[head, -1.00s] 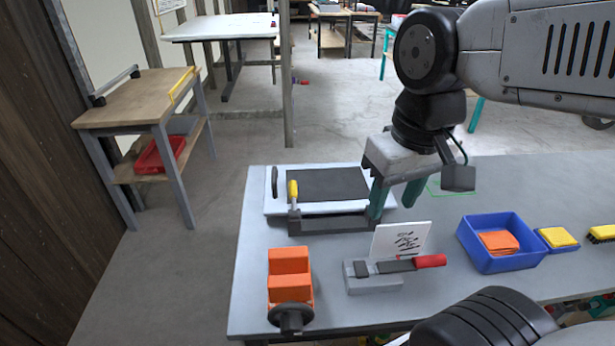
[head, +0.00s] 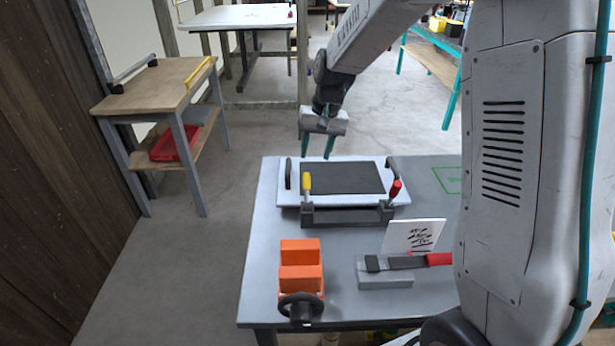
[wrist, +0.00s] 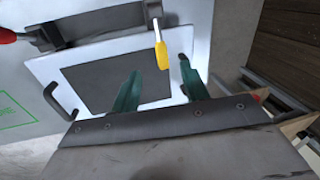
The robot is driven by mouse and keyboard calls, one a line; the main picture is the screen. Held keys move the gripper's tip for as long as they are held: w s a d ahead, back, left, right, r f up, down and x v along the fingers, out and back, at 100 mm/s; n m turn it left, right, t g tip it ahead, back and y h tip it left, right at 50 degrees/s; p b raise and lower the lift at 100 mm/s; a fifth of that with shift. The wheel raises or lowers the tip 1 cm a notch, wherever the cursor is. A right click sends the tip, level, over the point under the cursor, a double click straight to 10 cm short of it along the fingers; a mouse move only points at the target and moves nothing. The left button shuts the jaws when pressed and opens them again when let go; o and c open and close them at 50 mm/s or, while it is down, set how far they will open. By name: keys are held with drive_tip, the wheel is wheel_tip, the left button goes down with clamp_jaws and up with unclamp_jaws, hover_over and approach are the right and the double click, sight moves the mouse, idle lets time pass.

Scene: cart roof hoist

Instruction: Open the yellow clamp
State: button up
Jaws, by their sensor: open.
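The yellow clamp (head: 307,183) has a yellow handle standing upright at the left end of a dark fixture bar (head: 346,217), at the front edge of the white panel (head: 292,197). The wrist view also shows the yellow handle (wrist: 162,56), its tip pointing toward the space between my fingers. My gripper (head: 318,150) is open and empty, behind and above the panel's back edge, apart from the clamp. In the wrist view, its teal fingers (wrist: 160,68) are spread over the panel.
A red-handled clamp (head: 395,187) stands at the bar's right end. The panel has dark side handles (head: 288,173). In front are an orange vise-like block (head: 301,268) and a grey block with a red-handled tool (head: 438,259). A wooden side table (head: 155,90) stands at left.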

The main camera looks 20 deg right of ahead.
sight(307, 177)
drive_tip(key=w+f, duration=0.1)
drive_tip(key=f, duration=0.2)
drive_tip(key=w+a+f, duration=0.1)
drive_tip(key=f, duration=0.3)
drive_tip(key=w+f, duration=0.1)
drive_tip(key=f, duration=0.3)
drive_tip(key=shift+a, duration=0.15)
clamp_jaws()
drive_tip(key=shift+r, duration=0.1)
